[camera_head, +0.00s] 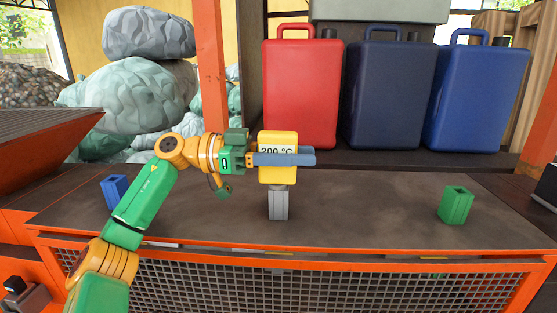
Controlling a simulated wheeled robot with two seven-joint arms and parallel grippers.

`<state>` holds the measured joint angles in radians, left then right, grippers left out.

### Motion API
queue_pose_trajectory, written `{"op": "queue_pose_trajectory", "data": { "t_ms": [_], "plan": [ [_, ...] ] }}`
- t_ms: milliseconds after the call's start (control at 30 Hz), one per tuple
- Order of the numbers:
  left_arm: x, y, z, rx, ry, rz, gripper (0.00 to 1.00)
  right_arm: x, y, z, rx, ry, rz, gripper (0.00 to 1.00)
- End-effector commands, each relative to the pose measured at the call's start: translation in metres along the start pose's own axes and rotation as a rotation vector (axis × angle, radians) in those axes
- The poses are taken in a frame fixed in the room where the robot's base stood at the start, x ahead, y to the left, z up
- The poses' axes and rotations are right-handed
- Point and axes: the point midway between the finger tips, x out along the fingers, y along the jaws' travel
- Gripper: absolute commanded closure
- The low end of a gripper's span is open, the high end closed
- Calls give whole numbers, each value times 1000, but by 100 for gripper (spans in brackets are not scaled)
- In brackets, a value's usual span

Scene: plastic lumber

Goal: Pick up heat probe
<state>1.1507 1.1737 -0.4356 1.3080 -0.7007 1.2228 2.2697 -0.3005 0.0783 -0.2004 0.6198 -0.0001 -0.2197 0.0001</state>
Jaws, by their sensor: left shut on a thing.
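The heat probe (277,178) is a yellow block with a display reading 200 °C. It is upright above the middle of the dark worktop, directly over a small grey block or holder (278,206). I cannot tell whether the grey part belongs to the probe or stands under it. My left gripper (285,158), on a green and orange arm from the left, is shut on the probe, its blue-grey fingers lying across the display. The fingers hide part of the probe's face. My right gripper is not in view.
A blue holder (115,188) stands at the left of the worktop (350,215) and a green holder (455,205) at the right. Red (300,95), dark navy (388,95) and blue (475,100) canisters stand behind. An orange rail (330,252) edges the front.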

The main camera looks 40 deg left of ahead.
Motion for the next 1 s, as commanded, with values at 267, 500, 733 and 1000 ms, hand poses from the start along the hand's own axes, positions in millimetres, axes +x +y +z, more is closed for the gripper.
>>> {"op": "queue_pose_trajectory", "data": {
  "t_ms": [267,500,733,1000],
  "plan": [
    [0,0,-8,2,1,0,100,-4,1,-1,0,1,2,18],
    [0,0,-54,4,4,1,100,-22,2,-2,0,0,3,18],
    [0,0,-93,2,3,1,100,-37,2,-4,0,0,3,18],
    [0,0,-124,0,0,0,100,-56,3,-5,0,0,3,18]
  ]
}}
